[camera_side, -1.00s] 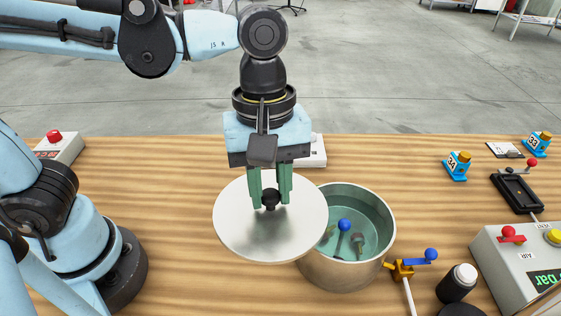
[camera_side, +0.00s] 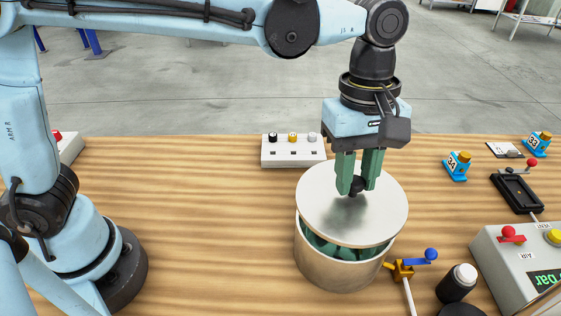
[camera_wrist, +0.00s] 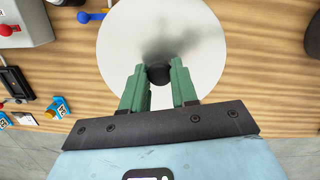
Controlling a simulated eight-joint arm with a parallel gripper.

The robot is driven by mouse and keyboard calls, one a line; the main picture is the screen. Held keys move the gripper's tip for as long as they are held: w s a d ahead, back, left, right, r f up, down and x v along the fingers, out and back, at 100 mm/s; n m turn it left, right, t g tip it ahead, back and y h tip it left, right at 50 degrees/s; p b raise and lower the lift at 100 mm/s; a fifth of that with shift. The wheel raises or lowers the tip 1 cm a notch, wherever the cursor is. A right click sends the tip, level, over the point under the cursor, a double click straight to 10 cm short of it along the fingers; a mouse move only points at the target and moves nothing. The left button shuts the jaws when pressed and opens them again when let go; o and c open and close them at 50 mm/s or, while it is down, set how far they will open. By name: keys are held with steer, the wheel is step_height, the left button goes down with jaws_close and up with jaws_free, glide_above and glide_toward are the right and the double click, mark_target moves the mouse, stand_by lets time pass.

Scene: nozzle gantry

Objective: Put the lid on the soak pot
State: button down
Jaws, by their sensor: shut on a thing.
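The lid (camera_side: 330,215) is a round, flat silver disc with a black knob at its centre. My gripper (camera_side: 357,186) is shut on that knob and holds the lid above the soak pot. The soak pot (camera_side: 335,270) is a round metal pot; its greenish inside shows through a gap under the lid's near edge, and most of its opening is hidden. The lid appears apart from the rim at the front. In the wrist view the lid (camera_wrist: 125,50) hangs between the green fingers (camera_wrist: 158,78), and the pot is hidden behind it.
A brass valve with a blue handle (camera_side: 415,262) stands close to the pot's right side. Right of it are a black bottle (camera_side: 458,285) and an air control box (camera_side: 510,265). A white box with knobs (camera_side: 292,150) stands behind the pot. The table left of the pot is clear.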

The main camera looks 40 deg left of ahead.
mark_target(351, 194)
steer(key=shift+f, duration=2.2)
steer(key=shift+f, duration=0.2)
stand_by(0.5)
steer(key=shift+c, duration=1.5)
jaws_free()
steer(key=shift+r, duration=3.5)
jaws_close()
